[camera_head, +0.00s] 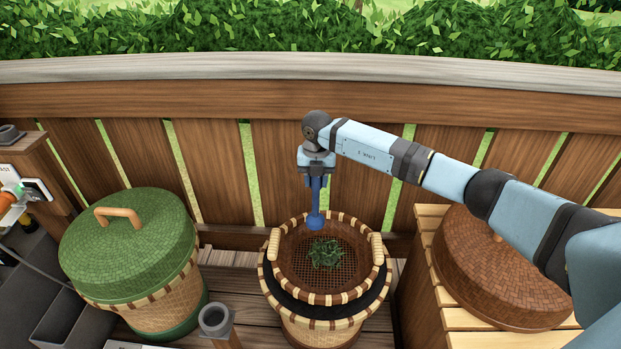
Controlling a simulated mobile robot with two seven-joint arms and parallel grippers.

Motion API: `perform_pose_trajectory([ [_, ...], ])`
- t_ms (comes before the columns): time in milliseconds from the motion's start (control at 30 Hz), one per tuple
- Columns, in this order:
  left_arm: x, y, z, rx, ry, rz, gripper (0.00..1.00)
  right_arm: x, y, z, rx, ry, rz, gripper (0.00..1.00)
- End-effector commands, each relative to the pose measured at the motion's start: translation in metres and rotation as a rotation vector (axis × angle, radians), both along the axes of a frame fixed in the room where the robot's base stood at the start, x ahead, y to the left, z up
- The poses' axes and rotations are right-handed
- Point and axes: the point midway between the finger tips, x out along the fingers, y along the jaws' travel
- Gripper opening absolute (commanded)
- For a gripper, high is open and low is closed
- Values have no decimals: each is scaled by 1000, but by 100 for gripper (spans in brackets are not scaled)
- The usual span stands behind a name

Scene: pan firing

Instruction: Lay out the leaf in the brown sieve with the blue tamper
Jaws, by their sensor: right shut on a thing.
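The brown sieve (297,285) sits on top of a round woven basket in the middle of the view, with two pale handles on its rim. A small heap of dark green leaf (326,253) lies near the middle of its mesh. My right gripper (317,172) comes in from the right and is shut on the blue tamper (315,205). The tamper hangs upright with its rounded foot at the far side of the sieve, beyond the leaf. I cannot tell whether the foot touches the mesh. My left gripper is out of view.
A green-lidded basket (128,240) stands at the left. A brown woven lid (500,265) lies on a slatted wooden stand (430,260) at the right, under my right arm. A grey-topped post (214,320) stands in front, left of the sieve. A wooden fence (270,150) closes the back.

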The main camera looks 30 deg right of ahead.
Motion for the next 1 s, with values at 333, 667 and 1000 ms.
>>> perform_pose_trajectory([
  [333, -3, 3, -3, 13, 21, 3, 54, 4, -10, -3, -1, 4, -276, 0],
  [667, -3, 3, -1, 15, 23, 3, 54, 4, -10, -1, -2, 5, -276, 0],
  [1000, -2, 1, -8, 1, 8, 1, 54, 3, -10, -40, -2, 6, -274, 0],
])
